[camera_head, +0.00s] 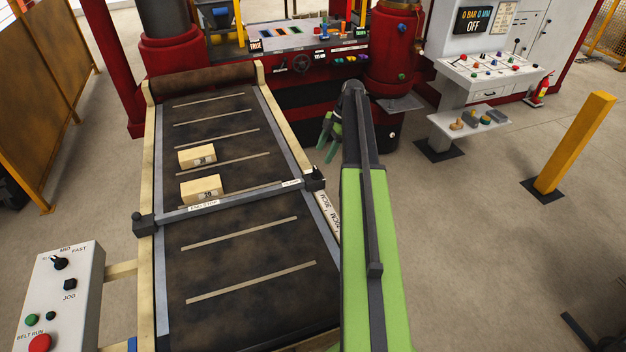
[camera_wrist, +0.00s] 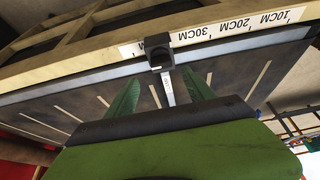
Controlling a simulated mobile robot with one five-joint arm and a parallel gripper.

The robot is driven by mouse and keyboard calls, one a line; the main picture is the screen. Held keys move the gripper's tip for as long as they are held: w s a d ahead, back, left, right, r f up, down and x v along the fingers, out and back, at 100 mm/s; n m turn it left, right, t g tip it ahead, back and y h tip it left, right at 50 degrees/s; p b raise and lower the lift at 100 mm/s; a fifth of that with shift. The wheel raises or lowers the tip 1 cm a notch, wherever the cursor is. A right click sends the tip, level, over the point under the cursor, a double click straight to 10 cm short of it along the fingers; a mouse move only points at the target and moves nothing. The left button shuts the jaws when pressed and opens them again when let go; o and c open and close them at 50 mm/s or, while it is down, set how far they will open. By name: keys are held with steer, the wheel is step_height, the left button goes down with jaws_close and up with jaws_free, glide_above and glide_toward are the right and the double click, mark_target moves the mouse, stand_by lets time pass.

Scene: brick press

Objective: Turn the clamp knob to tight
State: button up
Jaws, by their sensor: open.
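The clamp knob (camera_head: 315,178) is a dark block at the right end of the end-stop bar (camera_head: 246,202), beside a small label. In the wrist view the clamp knob (camera_wrist: 158,50) is black and squarish, on the conveyor's side rail just beyond my fingertips. My gripper (camera_head: 327,138) has green fingers and hangs above the right rail, farther up the belt than the knob. In the wrist view my gripper (camera_wrist: 161,85) is open and empty, its fingers apart with the knob roughly centred beyond them. I cannot tell how far the knob is turned.
Two tan bricks (camera_head: 197,155) (camera_head: 201,188) lie on the dark belt (camera_head: 240,255) behind the bar. A scale strip (camera_wrist: 240,28) runs along the rail. A control box (camera_head: 60,300) stands at lower left. The red press (camera_head: 390,60) is behind; a yellow post (camera_head: 575,145) is right.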

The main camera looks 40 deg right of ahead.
mark_target(316, 168)
steer(key=b+x, duration=0.5)
steer(key=x, duration=0.3)
steer(key=shift+d+b, duration=0.1)
steer(key=shift+b, duration=0.3)
steer(key=shift+r, duration=0.1)
